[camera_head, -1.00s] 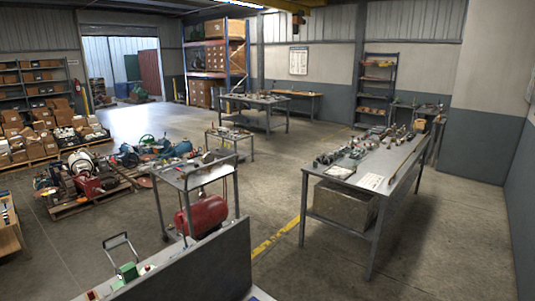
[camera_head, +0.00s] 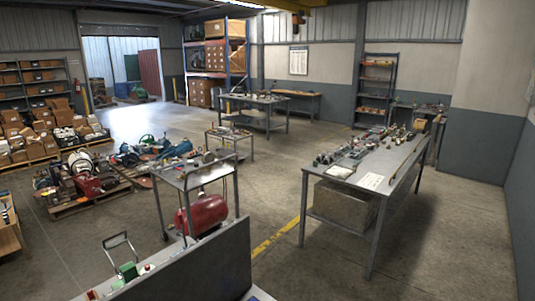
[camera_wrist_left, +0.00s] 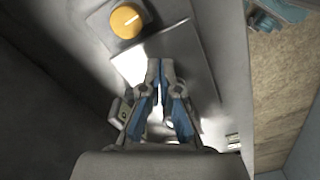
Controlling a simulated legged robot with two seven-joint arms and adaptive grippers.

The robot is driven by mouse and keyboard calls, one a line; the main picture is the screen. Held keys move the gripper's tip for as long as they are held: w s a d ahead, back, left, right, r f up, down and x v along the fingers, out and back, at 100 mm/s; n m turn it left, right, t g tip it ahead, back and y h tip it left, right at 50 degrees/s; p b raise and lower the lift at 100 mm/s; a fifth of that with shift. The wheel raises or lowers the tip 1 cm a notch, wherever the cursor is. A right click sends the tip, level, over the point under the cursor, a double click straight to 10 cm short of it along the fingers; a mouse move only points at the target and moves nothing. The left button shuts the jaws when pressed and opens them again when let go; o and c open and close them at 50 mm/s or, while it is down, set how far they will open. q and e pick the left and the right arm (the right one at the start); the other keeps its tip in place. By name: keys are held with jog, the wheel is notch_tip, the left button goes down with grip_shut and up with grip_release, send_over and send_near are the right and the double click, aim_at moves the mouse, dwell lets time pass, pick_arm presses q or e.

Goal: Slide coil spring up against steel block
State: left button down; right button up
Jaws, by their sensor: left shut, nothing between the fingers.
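My left gripper (camera_wrist_left: 160,68) shows only in the left wrist view, with blue-sided fingers. Its fingertips are together and hold nothing, over a grey metal surface (camera_wrist_left: 205,50) with a bright glare patch. I cannot make out the coil spring or the steel block in either view. Part of the surface is hidden behind the fingers and the gripper body. My right gripper is in neither view.
An orange round knob-like thing (camera_wrist_left: 126,21) with a white line lies beyond my fingertips. A dark panel (camera_head: 190,270) stands close in front in the head view. A long cluttered workbench (camera_head: 345,190) is at right; open floor (camera_head: 440,240) lies beside it.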

pick_arm(q)
jog(key=shift+s+a, duration=0.35)
jog(key=shift+s, duration=0.05)
dwell(0.5)
jog(key=shift+w+d, duration=0.1)
jog(key=shift+w, duration=0.05)
jog(key=shift+w+d+b, duration=0.3)
jog(key=shift+w, duration=0.05)
jog(key=shift+r, duration=0.15)
notch_tip(320, 180, up, 8)
jog(key=p, duration=0.4)
jog(key=shift+p, duration=0.35)
dwell(0.4)
